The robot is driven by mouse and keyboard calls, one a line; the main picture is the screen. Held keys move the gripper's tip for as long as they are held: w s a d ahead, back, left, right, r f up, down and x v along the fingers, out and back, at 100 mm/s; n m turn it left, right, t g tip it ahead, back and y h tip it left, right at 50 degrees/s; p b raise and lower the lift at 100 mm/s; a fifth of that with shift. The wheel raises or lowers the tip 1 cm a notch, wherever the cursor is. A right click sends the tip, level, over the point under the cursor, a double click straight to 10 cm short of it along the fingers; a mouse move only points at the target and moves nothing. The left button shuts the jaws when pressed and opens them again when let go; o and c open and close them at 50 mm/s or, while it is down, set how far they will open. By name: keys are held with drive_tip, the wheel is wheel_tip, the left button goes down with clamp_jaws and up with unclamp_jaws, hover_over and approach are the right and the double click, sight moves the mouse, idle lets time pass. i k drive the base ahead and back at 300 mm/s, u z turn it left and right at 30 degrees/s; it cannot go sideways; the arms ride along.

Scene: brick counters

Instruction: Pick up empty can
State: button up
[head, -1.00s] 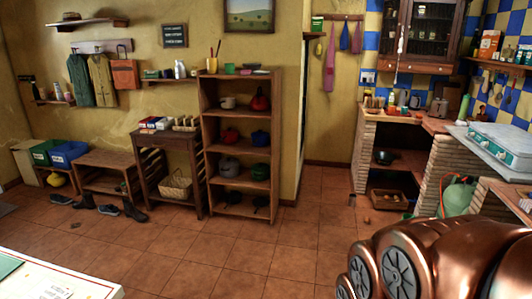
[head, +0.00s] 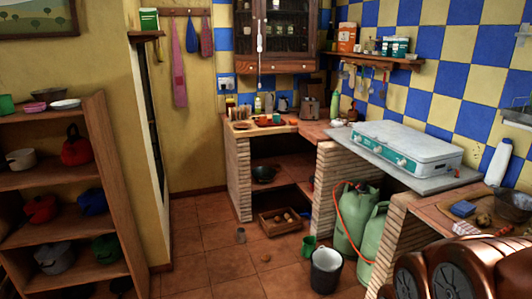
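Copper-coloured links of my arm show at the bottom right. My gripper is not in view, so its state does not show.
Green gas bottles (head: 352,220) stand under the counter. A wooden shelf (head: 120,190) is at left. Floor between is clear.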

sight(241, 232)
drive_tip(key=z, duration=0.1)
drive_tip(key=i, duration=1.9)
drive_tip(key=u, duration=0.6)
drive_tip(key=i, duration=1.55)
drive_tip(key=u, duration=0.8)
drive_tip(key=i, duration=0.45)
drive_tip(key=u, duration=0.05)
